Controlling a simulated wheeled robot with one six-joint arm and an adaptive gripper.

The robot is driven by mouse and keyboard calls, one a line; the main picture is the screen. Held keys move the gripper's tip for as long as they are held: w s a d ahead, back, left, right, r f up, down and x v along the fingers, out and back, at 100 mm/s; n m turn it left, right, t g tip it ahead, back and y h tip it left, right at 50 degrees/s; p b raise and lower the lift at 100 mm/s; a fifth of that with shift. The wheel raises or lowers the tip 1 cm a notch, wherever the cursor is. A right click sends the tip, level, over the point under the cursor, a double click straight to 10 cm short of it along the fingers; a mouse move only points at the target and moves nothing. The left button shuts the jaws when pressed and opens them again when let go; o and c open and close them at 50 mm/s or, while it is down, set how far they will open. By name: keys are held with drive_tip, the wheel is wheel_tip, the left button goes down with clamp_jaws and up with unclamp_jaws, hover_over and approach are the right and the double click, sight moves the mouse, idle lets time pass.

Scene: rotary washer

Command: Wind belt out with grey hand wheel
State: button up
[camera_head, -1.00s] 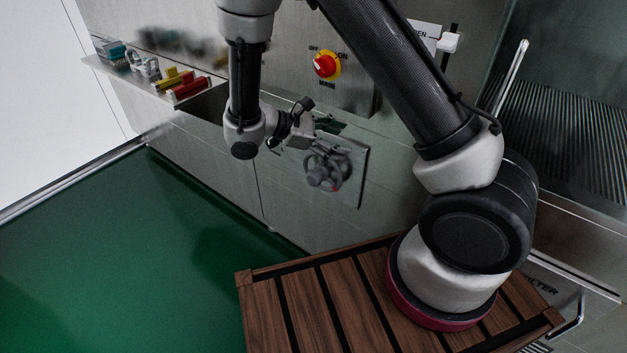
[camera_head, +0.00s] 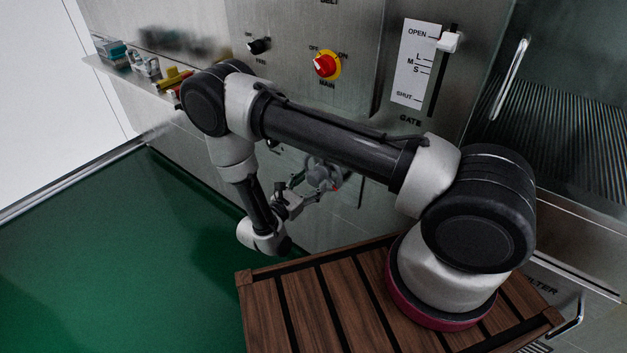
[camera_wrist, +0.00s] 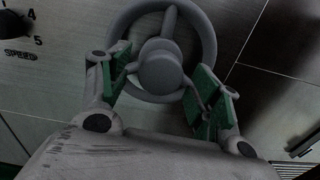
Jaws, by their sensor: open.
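The grey hand wheel (camera_wrist: 207,45) is mounted on the metal panel, with a rim, spokes and a round hub (camera_wrist: 160,68) in the wrist view. In the head view the grey wheel (camera_head: 322,174) is partly hidden by my arm. My gripper (camera_wrist: 166,88) is open, its green-padded fingers apart, one on each side of the hub. The fingers overlap the lower part of the rim in the picture; whether they touch the wheel I cannot tell. In the head view my gripper (camera_head: 312,190) is just left of and below the wheel. The belt cannot be made out.
A dark speed knob (camera_wrist: 12,22) is left of the wheel. Above are the red main switch (camera_head: 325,65), a small black knob (camera_head: 258,46) and the white gate lever (camera_head: 449,42). Coloured items lie on a shelf (camera_head: 150,84). A slatted wooden platform (camera_head: 290,310) stands below.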

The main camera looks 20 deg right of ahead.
drive_tip(key=shift+x, duration=0.9)
clamp_jaws()
drive_tip(key=shift+n, duration=0.3)
